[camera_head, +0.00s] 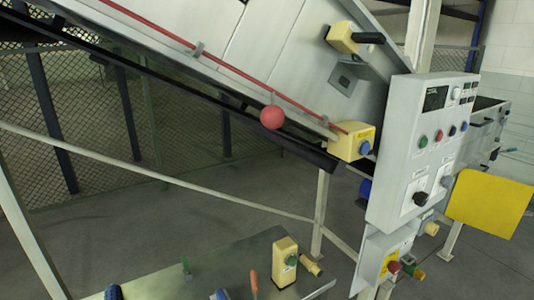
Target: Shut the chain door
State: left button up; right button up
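A machine with a sloping grey panelled body (260,45) fills the top of the view. A red rod (225,67) runs along its lower side, and a red ball (272,117) sits just below the rod. I cannot tell for certain which part is the chain door, or whether it is open. Neither of my grippers shows in this view.
A grey control box (417,150) with buttons stands at the right, with a yellow panel (489,204) beside it. A metal table (225,270) below holds a yellow button box (285,262) and small tools. Mesh fencing (90,105) stands behind.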

aim_at(496, 205)
jog(key=l, duration=1.05)
jog(key=l+u, duration=0.45)
jog(key=l, duration=1.25)
jog(key=l+u, duration=0.2)
jog(key=l, duration=0.45)
jog(key=l+u, duration=0.15)
jog(key=l, duration=0.55)
jog(key=l+u, duration=0.2)
jog(key=l, duration=0.5)
jog(key=l+u, duration=0.15)
jog(key=l, duration=0.5)
jog(key=k+l+u, duration=0.2)
jog(key=l, duration=0.45)
jog(key=i+l, duration=0.05)
